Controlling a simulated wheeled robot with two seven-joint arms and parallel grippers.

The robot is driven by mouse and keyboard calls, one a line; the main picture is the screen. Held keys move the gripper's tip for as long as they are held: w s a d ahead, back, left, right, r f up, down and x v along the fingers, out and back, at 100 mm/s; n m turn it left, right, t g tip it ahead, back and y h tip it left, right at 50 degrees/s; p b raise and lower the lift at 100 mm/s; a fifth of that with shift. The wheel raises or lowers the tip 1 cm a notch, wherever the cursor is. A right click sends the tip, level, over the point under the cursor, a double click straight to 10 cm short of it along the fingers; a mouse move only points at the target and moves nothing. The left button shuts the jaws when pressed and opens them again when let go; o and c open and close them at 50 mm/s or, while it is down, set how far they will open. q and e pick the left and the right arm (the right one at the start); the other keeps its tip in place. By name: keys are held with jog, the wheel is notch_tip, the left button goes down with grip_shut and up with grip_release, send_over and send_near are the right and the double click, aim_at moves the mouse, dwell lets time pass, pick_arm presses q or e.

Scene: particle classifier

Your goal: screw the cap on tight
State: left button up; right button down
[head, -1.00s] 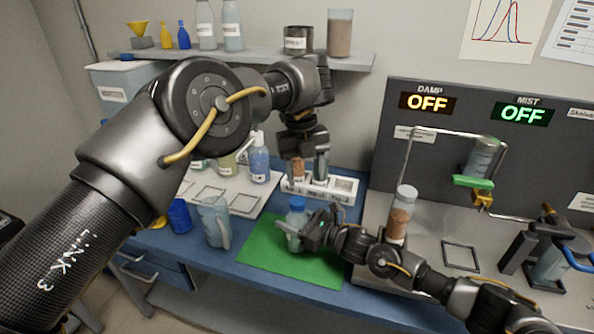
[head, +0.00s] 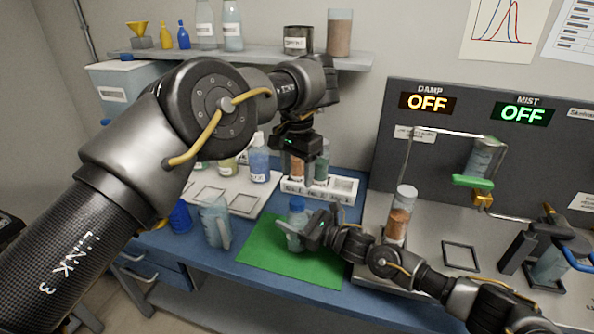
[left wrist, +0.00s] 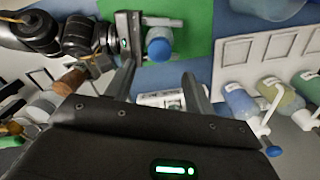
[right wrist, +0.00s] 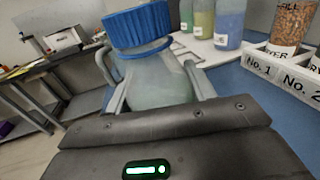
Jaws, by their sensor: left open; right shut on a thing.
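A clear bottle (head: 295,239) with a blue cap (head: 297,203) stands on the green mat (head: 262,262). My right gripper (head: 308,234) is shut on the bottle's body from the right. In the right wrist view the bottle (right wrist: 158,82) is between the fingers and the blue cap (right wrist: 140,25) sits on its neck; I cannot tell how tight it is. My left gripper (head: 299,158) is open and empty, above and behind the bottle, near the rack. In the left wrist view the blue cap (left wrist: 159,48) appears beyond the open fingers, apart from them.
A white rack (head: 335,192) with tubes stands behind the mat. A clear jug (head: 215,222) and a blue container (head: 180,217) are to the left. A tall tube of brown grains (head: 400,222) stands right. Small bottles (head: 258,163) stand on a pale tray behind.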

aim_at(297, 201)
dwell(0.4)
pick_arm(q)
jog(key=shift+f, duration=4.05)
jog(key=shift+c, duration=0.4)
jog(key=c, duration=1)
jog(key=shift+c, duration=0.2)
